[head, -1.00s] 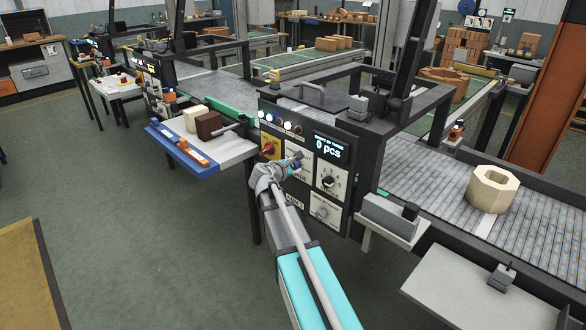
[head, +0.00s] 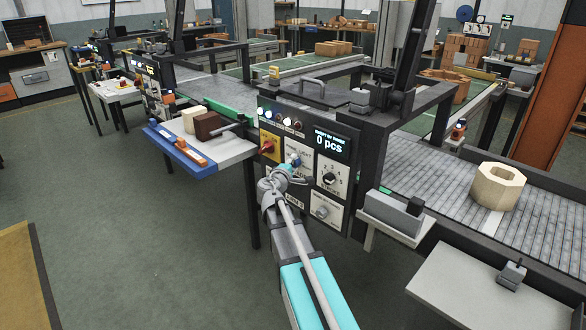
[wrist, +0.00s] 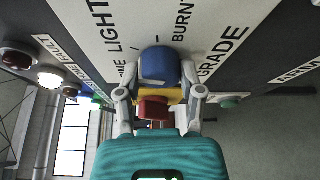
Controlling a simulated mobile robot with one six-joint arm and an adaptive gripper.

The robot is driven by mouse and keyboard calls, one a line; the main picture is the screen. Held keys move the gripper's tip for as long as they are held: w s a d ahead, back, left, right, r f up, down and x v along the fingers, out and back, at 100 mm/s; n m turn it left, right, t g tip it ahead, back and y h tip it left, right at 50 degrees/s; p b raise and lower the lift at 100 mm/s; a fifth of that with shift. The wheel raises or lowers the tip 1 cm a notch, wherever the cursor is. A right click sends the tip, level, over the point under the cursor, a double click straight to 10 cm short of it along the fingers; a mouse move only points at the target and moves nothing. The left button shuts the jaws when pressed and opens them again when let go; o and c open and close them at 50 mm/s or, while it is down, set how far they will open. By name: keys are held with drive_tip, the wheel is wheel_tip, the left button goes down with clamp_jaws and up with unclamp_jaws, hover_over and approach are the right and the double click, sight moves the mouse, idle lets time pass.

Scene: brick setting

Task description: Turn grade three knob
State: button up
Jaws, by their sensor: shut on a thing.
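The grade knob (head: 296,160) is a blue knob on a white plate of the black control panel, just above my gripper (head: 287,177). In the wrist view the blue knob (wrist: 158,65) stands before the printed words "LIGHT", "BURNT" and "GRADE". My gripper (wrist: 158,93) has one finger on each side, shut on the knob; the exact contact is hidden. A red and yellow part (wrist: 154,106) shows between the fingers, nearer the palm; I cannot tell what it belongs to.
A red switch on a yellow plate (head: 270,147) is left of the knob. A numbered black dial (head: 330,179) and a grey knob (head: 322,212) are to its right. A "0 pcs" display (head: 330,144) is above. A roller conveyor (head: 440,170) carries a pale octagonal block (head: 498,186).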

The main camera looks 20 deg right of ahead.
drive_tip(key=shift+s+f+m+t+h+b, duration=0.15)
drive_tip(key=shift+m+t+h+b, duration=0.3)
drive_tip(key=shift+m, duration=0.65)
drive_tip(key=o, duration=1.2)
drive_tip(key=shift+c, duration=0.2)
drive_tip(key=shift+r+n+g+y+p, duration=0.2)
drive_tip(key=shift+n+g+y+p, duration=0.1)
drive_tip(key=shift+n, duration=0.1)
